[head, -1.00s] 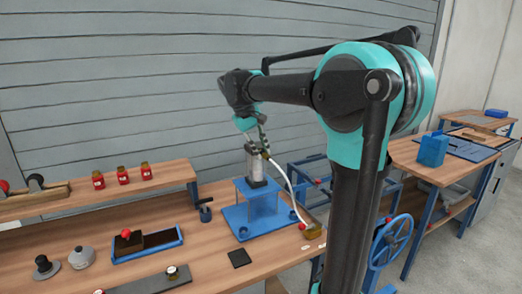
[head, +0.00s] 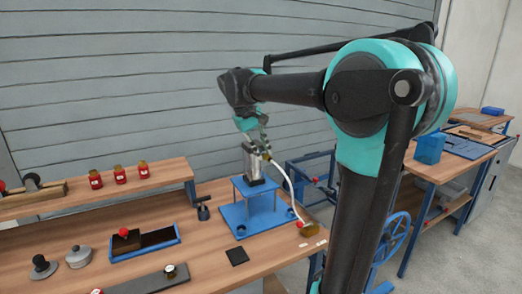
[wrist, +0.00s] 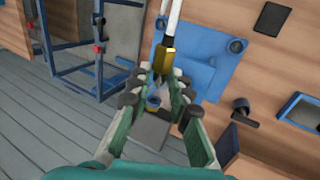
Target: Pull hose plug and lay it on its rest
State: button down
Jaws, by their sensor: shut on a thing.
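The hose plug is a brass fitting (wrist: 167,64) on a white hose (head: 288,182). In the wrist view it sits at the fingertips of my gripper (wrist: 156,84), which is shut on it. In the head view my gripper (head: 264,143) is above and right of the top of a grey cylinder (head: 253,164) on a blue stand (head: 241,218). A blue ring (wrist: 153,102) shows between the fingers in the wrist view. I cannot tell whether the plug still touches the cylinder. I cannot identify the rest.
The wooden bench (head: 209,265) carries a dark square pad (head: 237,256), a blue tray (head: 174,232) and a hand clamp (head: 203,208). Red jars (head: 119,174) stand on the raised shelf. A blue handwheel (head: 393,237) is beyond the bench's right side.

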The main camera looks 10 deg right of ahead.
jog(key=shift+s+d, duration=0.2)
jog(key=shift+s, duration=0.35)
jog(key=shift+s+d, duration=0.15)
jog(key=shift+s, duration=0.4)
